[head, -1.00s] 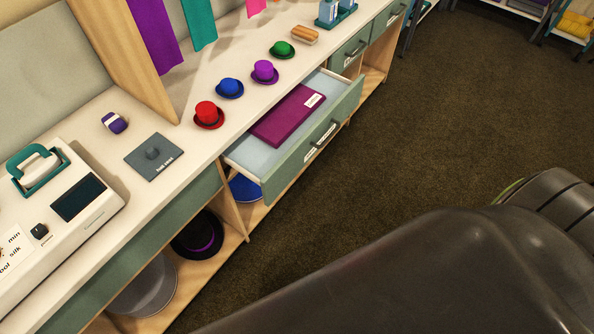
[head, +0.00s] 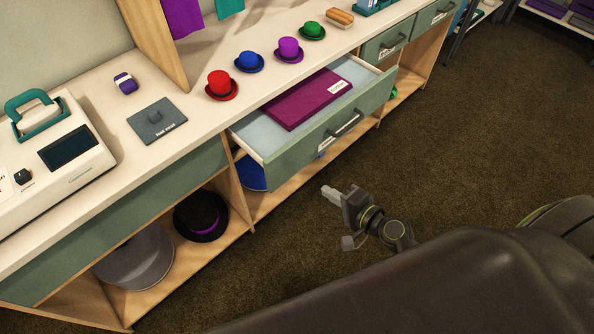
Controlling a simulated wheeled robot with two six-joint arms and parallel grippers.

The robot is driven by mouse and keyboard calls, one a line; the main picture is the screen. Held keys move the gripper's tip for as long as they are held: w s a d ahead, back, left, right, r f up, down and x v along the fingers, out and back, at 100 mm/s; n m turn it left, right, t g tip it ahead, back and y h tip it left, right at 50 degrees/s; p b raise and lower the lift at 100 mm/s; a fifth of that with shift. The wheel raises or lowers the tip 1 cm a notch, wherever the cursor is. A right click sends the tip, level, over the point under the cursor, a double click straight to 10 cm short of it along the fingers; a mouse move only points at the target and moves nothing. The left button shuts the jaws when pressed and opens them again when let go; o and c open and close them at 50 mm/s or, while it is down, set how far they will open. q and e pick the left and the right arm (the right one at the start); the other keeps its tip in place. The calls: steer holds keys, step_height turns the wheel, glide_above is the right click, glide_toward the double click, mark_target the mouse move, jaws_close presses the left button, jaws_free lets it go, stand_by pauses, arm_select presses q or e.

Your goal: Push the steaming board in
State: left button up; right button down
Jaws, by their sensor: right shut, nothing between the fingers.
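A wide drawer-like unit with a grey-green front (head: 335,132) and a dark bar handle (head: 343,125) stands pulled out from under the counter. Its pale blue inside (head: 262,128) shows. A flat purple board (head: 307,98) with a white label lies in it. The labels are too small to read, so I cannot tell which part is named the steaming board. My right gripper (head: 328,192) is shut and empty. It is apart from the front, below and in front of it over the floor. My left gripper is not in view.
Red (head: 221,84), blue, purple and green small hats stand on the counter behind the opening. A grey plate (head: 157,122) and a white machine (head: 55,150) are at left. Larger hats (head: 201,216) sit on the open shelf below. The brown floor (head: 470,130) at right is clear.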

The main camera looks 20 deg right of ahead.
mark_target(255, 134)
steer(key=x, duration=0.4)
steer(key=p+x, duration=0.1)
steer(key=x, duration=0.3)
steer(key=r+x, duration=0.1)
steer(key=x, duration=0.4)
steer(key=shift+w, duration=0.25)
steer(key=shift+w+a, duration=0.1)
steer(key=w+a+b, duration=0.1)
steer(key=w+a, duration=0.1)
steer(key=w, duration=0.3)
steer(key=w+a+b, duration=0.2)
steer(key=w, duration=0.3)
steer(key=w+a+b, duration=0.1)
steer(key=w+a, duration=0.1)
steer(key=w, duration=0.3)
steer(key=shift+a+f+b, duration=0.1)
steer(key=shift+f+b, duration=0.05)
steer(key=shift+b, duration=0.2)
steer(key=shift+w+r, duration=0.2)
steer(key=shift+r, duration=0.15)
steer(key=shift+a+r, duration=0.1)
